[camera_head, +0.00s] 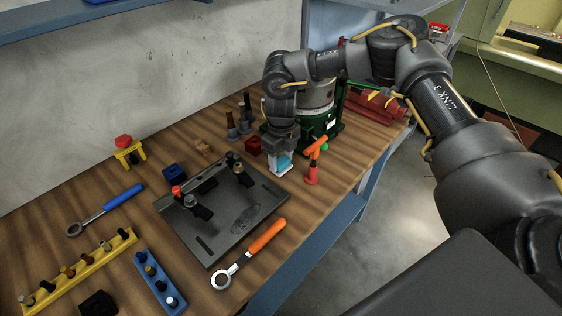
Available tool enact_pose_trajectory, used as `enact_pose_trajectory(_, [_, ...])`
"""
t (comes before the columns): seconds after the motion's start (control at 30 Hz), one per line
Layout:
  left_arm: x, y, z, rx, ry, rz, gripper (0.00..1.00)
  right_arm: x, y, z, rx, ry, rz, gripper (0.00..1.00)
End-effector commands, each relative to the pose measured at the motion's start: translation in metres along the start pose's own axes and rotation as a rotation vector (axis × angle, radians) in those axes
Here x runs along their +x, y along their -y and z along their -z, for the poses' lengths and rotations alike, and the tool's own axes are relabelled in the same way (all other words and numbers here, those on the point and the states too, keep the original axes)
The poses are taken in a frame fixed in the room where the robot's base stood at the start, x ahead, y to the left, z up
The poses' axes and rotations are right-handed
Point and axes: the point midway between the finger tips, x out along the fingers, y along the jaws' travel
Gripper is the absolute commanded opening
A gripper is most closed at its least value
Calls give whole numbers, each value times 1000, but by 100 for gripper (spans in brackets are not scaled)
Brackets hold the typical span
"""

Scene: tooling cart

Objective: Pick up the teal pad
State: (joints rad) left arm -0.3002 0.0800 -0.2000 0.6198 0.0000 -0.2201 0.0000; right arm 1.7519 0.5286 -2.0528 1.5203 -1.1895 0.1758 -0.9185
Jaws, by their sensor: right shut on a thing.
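The teal pad (284,158) shows as a small teal patch at the tip of my right gripper (281,161), near the right side of the wooden cart top. My right gripper points down and is shut on the pad, with pale fingers around it. Much of the pad is hidden by the fingers. I cannot tell whether it touches the wood. My right arm comes in from the right. My left gripper is not in view.
A dark grey plate (240,213) with clamps lies left of the gripper. A red-and-orange tool (313,162) stands close on its right. A green machine (318,122) stands behind. An orange-handled wrench (250,250) lies near the front edge. Bare wood shows around the blue-handled wrench (108,208).

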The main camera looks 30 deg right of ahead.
Motion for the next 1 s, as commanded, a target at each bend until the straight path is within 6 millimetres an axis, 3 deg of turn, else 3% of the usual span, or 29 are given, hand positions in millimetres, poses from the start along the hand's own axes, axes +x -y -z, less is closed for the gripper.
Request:
enact_pose_trajectory(0.17, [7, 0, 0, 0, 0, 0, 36, -25, -1, 0, -1, 5, -1, 30])
enact_pose_trajectory(0.43, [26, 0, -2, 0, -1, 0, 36, -82, -42, 30, -6, 7, 1, 30])
enact_pose_trajectory(0.7, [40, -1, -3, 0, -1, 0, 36, -108, -90, 65, -6, 5, 2, 30])
enact_pose_trajectory(1.0, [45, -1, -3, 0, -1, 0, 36, -121, -112, 81, 0, 3, 0, 30])
